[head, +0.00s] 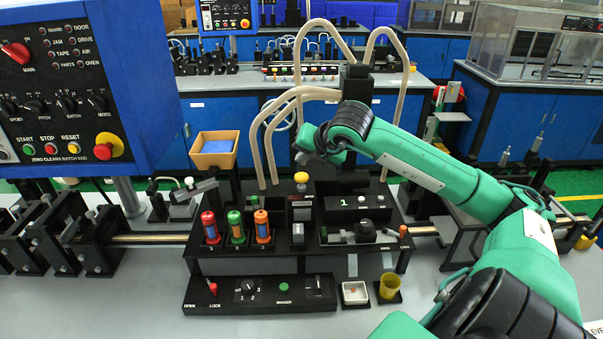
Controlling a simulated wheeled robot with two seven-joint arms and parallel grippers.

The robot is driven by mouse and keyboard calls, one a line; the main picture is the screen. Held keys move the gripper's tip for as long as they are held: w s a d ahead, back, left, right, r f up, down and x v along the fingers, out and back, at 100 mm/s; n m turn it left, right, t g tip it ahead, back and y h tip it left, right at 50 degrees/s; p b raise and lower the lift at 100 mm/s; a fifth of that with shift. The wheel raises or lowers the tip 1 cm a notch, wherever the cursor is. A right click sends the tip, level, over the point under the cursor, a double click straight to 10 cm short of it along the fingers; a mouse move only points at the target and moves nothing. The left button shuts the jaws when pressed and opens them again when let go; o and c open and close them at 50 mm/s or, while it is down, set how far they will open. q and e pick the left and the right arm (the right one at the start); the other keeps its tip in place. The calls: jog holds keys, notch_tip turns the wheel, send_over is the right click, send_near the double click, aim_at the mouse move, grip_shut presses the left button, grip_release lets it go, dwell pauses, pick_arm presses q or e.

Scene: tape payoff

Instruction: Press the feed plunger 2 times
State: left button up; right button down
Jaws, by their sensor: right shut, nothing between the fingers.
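The feed plunger appears to be the black post with a pale yellow knob (301,178) on the station in the middle of the head view. It stands upright on a small block with a light front. My right gripper (302,158) hangs just above this knob, shut and empty. A small gap seems to show between them, but the fingertips are small and partly hidden by the wrist, so contact is hard to judge. A display (345,203) right of the plunger shows a green 1. My left gripper is out of view.
Red, green and orange cylinders (237,227) stand left of the plunger. A front panel (250,295) holds a lever and a dial. Pale tubes (268,150) arch behind my right gripper.

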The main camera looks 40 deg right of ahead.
aim_at(304, 177)
jog(key=shift+r+p, duration=0.5)
jog(key=shift+r, duration=1)
dwell(1.3)
jog(key=shift+r+p, duration=0.25)
jog(key=shift+p, duration=0.05)
jog(key=r+g+p, duration=0.1)
jog(key=p, duration=0.4)
jog(key=r+p, duration=0.2)
jog(key=p, duration=0.2)
jog(key=shift+w+r+g+p, duration=0.2)
jog(key=shift+r+g+p, duration=0.05)
jog(key=shift+g+p, duration=0.15)
jog(key=shift+f, duration=0.15)
